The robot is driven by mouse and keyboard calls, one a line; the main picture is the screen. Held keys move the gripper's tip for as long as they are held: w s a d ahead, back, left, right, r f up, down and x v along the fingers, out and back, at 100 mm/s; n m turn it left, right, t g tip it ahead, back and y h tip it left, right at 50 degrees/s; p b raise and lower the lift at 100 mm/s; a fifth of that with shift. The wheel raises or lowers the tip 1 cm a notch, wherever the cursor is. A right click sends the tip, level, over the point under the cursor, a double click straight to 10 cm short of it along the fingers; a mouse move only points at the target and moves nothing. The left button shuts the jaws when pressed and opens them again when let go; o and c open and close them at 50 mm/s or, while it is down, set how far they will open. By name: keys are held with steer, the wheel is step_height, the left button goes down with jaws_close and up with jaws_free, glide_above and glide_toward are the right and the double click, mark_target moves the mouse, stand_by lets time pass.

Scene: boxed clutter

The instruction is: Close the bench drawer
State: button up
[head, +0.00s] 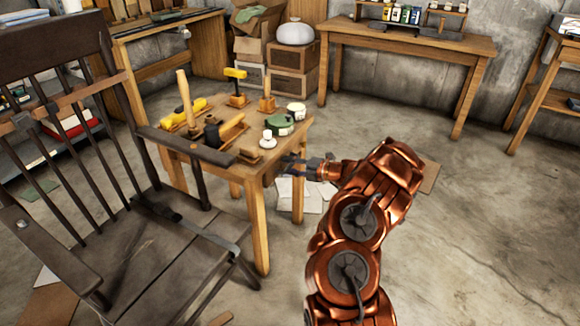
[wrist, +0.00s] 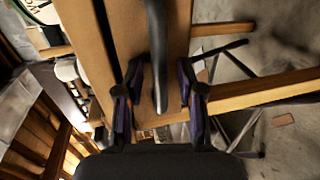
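The bench (head: 262,140) is a small wooden table with tools on its top, left of my arm in the head view. My gripper (head: 298,168) is at its right side, just below the tabletop edge. In the wrist view, the wooden drawer front (wrist: 178,30) has a dark bar handle (wrist: 157,50). My gripper (wrist: 160,98) is open, with one finger on each side of the handle and visible gaps between. A dark gap runs between the drawer front and the tabletop edge. How far the drawer stands out cannot be told.
A dark wooden chair (head: 150,250) stands close on the left. The bench top holds a green-lidded tin (head: 279,125), a yellow-headed mallet (head: 236,76) and other tools. Papers (head: 300,195) lie on the floor below. Another table (head: 405,38) stands behind.

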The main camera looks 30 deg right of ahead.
steer(key=v, duration=1.2)
steer(key=shift+a, duration=0.1)
stand_by(0.4)
